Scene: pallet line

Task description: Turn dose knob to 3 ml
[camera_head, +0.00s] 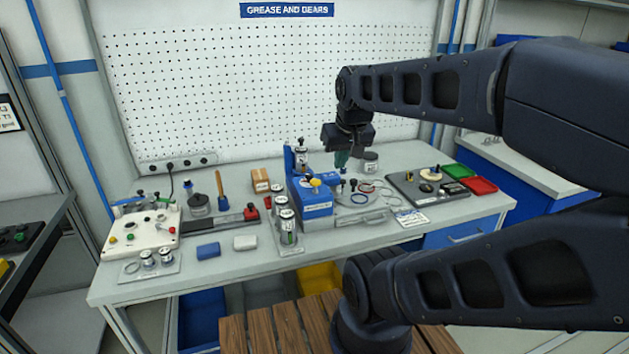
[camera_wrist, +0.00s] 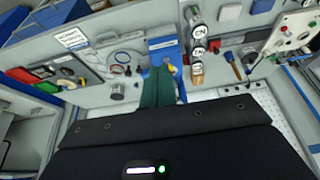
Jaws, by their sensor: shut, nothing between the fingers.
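A blue dispenser (camera_head: 318,211) with a white label stands at the middle of the bench. A yellow knob (camera_head: 315,182) sits on its top; I cannot tell whether this is the dose knob, and no ml scale is readable. My gripper (camera_head: 342,166) points down above the right rear of the dispenser, apart from the yellow knob. Its green fingers (camera_wrist: 160,82) are shut and empty. In the wrist view they cover part of the blue dispenser (camera_wrist: 163,43), and a yellow spot shows just right of them.
Labelled canisters (camera_head: 288,228) stand close left of the dispenser. A grey tin (camera_head: 370,163) is right of my gripper. A dark board (camera_head: 405,189) with gear parts and red (camera_head: 480,185) and green bins lie farther right. A white control box (camera_head: 140,230) is at left.

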